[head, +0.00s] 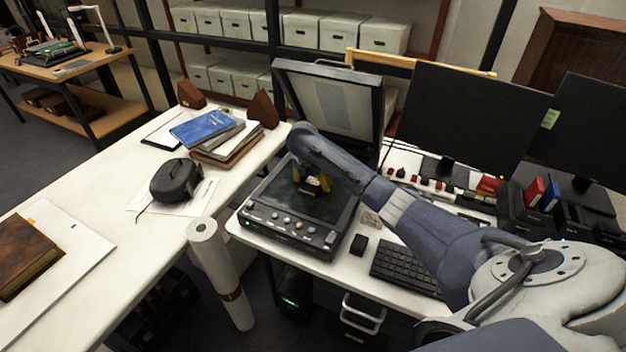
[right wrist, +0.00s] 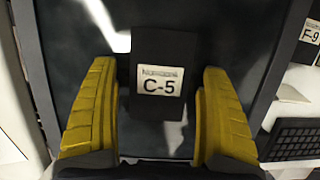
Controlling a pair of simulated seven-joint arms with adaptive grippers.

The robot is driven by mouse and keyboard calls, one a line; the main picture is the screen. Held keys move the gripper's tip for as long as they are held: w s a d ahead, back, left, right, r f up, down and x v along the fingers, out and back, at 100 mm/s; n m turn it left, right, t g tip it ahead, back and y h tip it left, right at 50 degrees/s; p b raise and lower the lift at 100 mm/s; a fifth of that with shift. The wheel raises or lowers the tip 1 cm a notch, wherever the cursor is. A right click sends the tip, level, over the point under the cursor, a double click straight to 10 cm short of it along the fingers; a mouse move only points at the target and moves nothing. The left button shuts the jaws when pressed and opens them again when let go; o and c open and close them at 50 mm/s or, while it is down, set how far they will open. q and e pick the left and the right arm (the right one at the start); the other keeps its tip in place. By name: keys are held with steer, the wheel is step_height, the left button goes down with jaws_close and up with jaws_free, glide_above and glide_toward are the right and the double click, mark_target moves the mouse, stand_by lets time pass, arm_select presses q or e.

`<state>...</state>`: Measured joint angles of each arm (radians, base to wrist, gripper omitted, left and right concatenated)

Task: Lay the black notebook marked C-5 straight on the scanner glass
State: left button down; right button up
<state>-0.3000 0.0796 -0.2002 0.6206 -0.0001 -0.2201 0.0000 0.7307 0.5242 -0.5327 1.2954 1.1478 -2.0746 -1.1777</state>
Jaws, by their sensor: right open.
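The black notebook with the white C-5 label (right wrist: 158,110) lies on the dark scanner glass (right wrist: 70,40), with its label upright in the right wrist view. It looks roughly in line with the scanner's edges. My right gripper (head: 317,185) is over the scanner glass (head: 335,210) in the head view. Its yellow fingers (right wrist: 160,115) are open, one on each side of the notebook, with a gap on both sides. In the head view the gripper and arm largely hide the notebook. My left gripper is not in view.
The scanner's lid (head: 340,100) stands open behind the glass. An F-9 labelled item (right wrist: 310,35) lies right of the scanner, near a keyboard (head: 407,268) and mouse (head: 358,244). Monitors (head: 470,110) stand at right. Books (head: 205,128) lie on the left table.

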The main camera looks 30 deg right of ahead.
mark_target(309, 188)
steer(key=v, duration=1.2)
steer(key=shift+r, duration=0.1)
